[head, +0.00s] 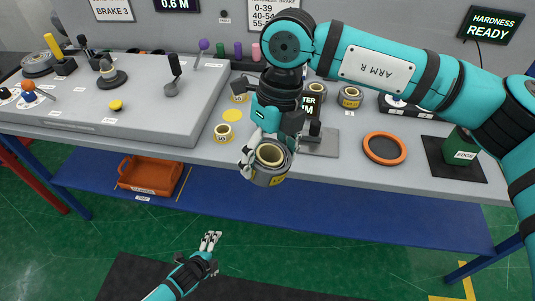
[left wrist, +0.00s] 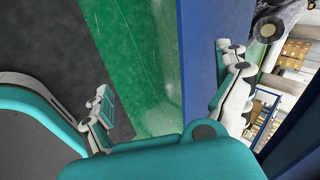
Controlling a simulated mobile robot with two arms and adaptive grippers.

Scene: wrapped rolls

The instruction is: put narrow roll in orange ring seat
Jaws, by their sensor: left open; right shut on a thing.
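My right gripper (head: 268,147) is shut on a grey-wrapped roll (head: 268,176) with a yellow core and yellow label. It holds the roll in front of the table's front edge, core opening facing up. Whether this roll is the narrow one I cannot tell from its width. The orange ring seat (head: 384,148), an orange ring around a dark round centre, lies empty on the table to the right of the held roll. My left gripper (head: 210,241) is low in front of the table, empty and open; its spread fingers also show in the left wrist view (left wrist: 168,95).
Other rolls stand on the table: a small yellow one (head: 223,132), one behind (head: 239,96), and grey-wrapped ones (head: 350,98). A grey stand (head: 320,143) sits left of the ring, a dark green block (head: 459,150) right. An orange bin (head: 151,174) is on the blue lower shelf (head: 330,210).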

